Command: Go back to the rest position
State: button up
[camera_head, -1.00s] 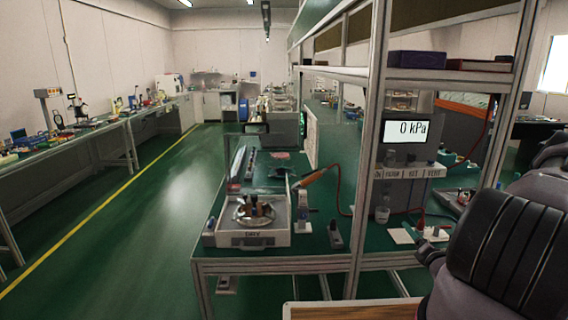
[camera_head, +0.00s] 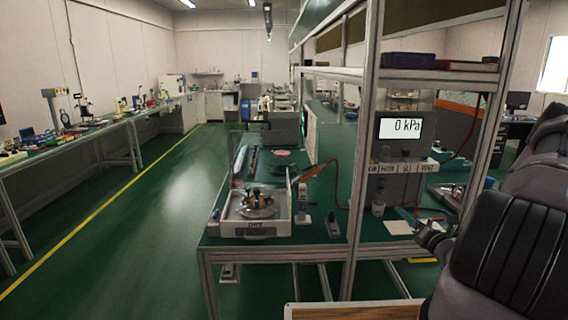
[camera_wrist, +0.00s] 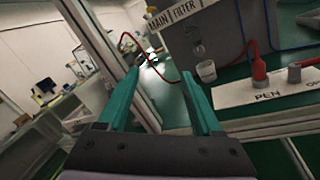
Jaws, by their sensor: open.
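My gripper (camera_wrist: 160,105) shows in the wrist view with its two teal fingers apart and nothing between them. In the head view, my dark arm fills the right edge, and the gripper (camera_head: 425,228) shows only partly there, near the shelf's right bay. In the wrist view the fingers point toward the frame post and the bench beyond, where a red cable (camera_wrist: 165,68) curves behind them. The fingertips seem apart from everything around them.
A grey unit with a 0 kPa display (camera_head: 407,128) stands under the shelf. A metal post (camera_head: 364,160) rises before it. A white tray with a lapping plate (camera_head: 255,205) sits on the green bench. The left floor is clear.

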jog(key=a+r+n+g+y, duration=0.5)
jog(key=a+r+n+y, duration=0.4)
jog(key=r, duration=0.3)
jog(key=s+a+r+n+g, duration=0.9)
jog(key=a+r+n+g, duration=0.1)
jog(key=n, duration=0.3)
jog(key=s+d+r+n+t+h, duration=0.3)
jog(key=s+r+n+t+h, duration=0.1)
jog(key=s+r+n+h, duration=0.7)
jog(key=s+r+n, duration=0.2)
jog(key=s+r, duration=0.2)
jog(key=r, duration=0.2)
jog(key=shift+s+h, duration=0.15)
jog(key=shift+h, duration=0.25)
jog(key=shift+d, duration=0.1)
